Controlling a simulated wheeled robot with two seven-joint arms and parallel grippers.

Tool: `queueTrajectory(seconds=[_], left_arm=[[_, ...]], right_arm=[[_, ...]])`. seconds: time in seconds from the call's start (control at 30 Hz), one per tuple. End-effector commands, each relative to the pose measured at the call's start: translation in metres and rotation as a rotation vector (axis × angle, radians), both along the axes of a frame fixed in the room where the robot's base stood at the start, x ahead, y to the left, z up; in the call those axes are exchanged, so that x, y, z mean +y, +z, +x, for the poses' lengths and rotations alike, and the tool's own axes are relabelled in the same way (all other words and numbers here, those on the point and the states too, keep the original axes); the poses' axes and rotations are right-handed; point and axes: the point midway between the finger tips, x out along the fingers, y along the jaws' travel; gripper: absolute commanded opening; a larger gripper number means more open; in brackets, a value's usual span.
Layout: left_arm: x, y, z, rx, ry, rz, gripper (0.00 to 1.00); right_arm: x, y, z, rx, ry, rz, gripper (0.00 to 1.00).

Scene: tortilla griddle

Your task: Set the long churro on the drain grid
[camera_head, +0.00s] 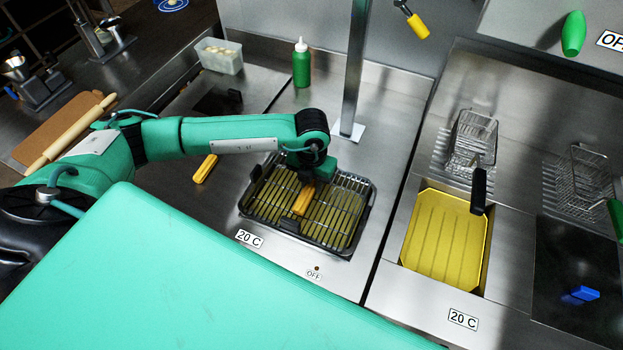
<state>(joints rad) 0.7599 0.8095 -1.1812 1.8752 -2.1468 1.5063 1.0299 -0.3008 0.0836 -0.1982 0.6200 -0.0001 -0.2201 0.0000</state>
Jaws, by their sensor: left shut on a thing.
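An orange-brown ridged churro (303,201) is over the drain grid (342,204), a wire grid in a dark frame on the left unit. My left gripper (309,181) is above the grid, shut on the far end of this churro. The gripper hides that end, and I cannot tell whether the churro touches the wires. A second churro (205,168) lies on the steel counter left of the grid. With one partly hidden, I cannot tell for certain which is longer. My right gripper is not in view.
A steel post (356,70) stands behind the grid. A green bottle (301,63) and a clear tub (219,56) are at the back. A fryer with yellow oil (444,240) is to the right, with wire baskets (472,138) behind it. A rolling pin (70,132) lies far left.

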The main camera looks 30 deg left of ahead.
Motion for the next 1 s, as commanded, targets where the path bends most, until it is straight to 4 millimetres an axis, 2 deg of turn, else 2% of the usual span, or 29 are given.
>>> queueTrajectory(seconds=[0.3, 0.33, 0.4, 0.43, 0.8, 0.87, 1.0], left_arm=[[0.0, -0.006, 0.0, 0.0, 0.001, 0.0, 0.04], [0.0, -0.003, 0.0, 0.0, 0.001, 0.0, 0.32], [0.0, -0.003, 0.0, 0.0, 0.001, 0.0, 0.46], [0.0, -0.003, 0.0, 0.0, 0.001, 0.001, 0.48], [0.0, 0.002, 0.0, 0.0, 0.001, 0.001, 0.48], [0.0, 0.006, 0.001, -0.003, 0.001, 0.0, 0.48], [0.001, 0.032, 0.001, -0.006, 0.0, 0.0, 0.48]], right_arm=[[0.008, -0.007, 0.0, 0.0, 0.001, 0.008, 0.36], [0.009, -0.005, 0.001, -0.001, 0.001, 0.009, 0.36], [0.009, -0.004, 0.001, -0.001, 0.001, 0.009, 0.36], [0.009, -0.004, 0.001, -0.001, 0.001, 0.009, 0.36], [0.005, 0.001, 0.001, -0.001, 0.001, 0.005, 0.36], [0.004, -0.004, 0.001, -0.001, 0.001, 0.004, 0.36], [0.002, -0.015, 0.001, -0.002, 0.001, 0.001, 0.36]])
